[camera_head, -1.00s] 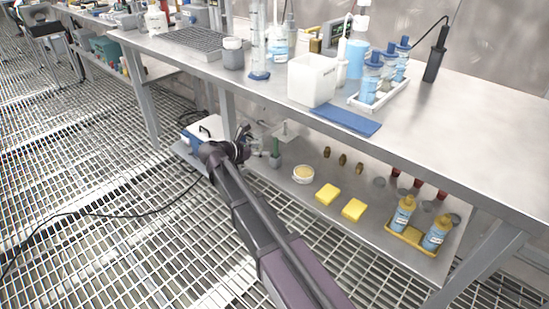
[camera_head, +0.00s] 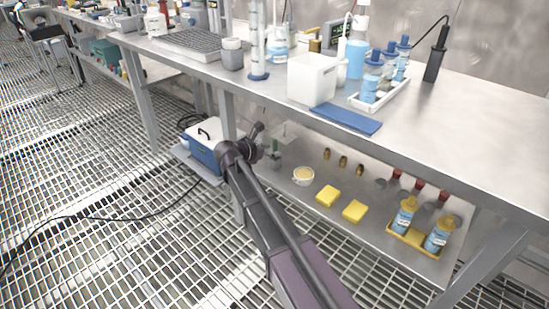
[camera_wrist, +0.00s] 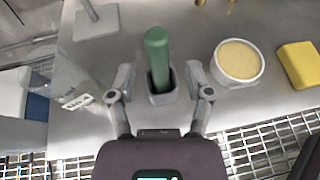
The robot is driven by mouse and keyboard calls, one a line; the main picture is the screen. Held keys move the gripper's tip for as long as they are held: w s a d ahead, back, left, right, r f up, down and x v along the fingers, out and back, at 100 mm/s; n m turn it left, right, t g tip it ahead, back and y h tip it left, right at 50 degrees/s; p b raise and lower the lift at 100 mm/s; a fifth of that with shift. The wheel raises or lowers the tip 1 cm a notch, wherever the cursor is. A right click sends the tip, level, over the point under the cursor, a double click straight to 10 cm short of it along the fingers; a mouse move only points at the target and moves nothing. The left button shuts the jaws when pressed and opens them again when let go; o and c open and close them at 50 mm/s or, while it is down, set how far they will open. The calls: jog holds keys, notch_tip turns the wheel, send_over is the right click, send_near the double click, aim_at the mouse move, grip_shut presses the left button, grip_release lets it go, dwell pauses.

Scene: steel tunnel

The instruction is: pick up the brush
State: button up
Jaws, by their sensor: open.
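The brush (camera_wrist: 157,52) shows as a thick green handle standing up out of a small grey square holder (camera_wrist: 162,92) on the lower steel shelf. Its lower end is hidden inside the holder. My gripper (camera_wrist: 159,72) is open, with one finger to the left and one to the right of the handle and holder in the wrist view. Gaps show on both sides, and nothing is held. In the head view, my gripper (camera_head: 257,146) is under the upper bench, just left of the small holder (camera_head: 275,159).
A round cup with yellow contents (camera_wrist: 238,60) stands close right of my right finger, with a yellow sponge (camera_wrist: 299,64) beyond. A grey stand base (camera_wrist: 96,20) is at upper left. The upper bench (camera_head: 440,115) overhangs the shelf. A blue-and-white box (camera_head: 203,142) stands left.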

jog(key=shift+x, duration=1)
grip_shut()
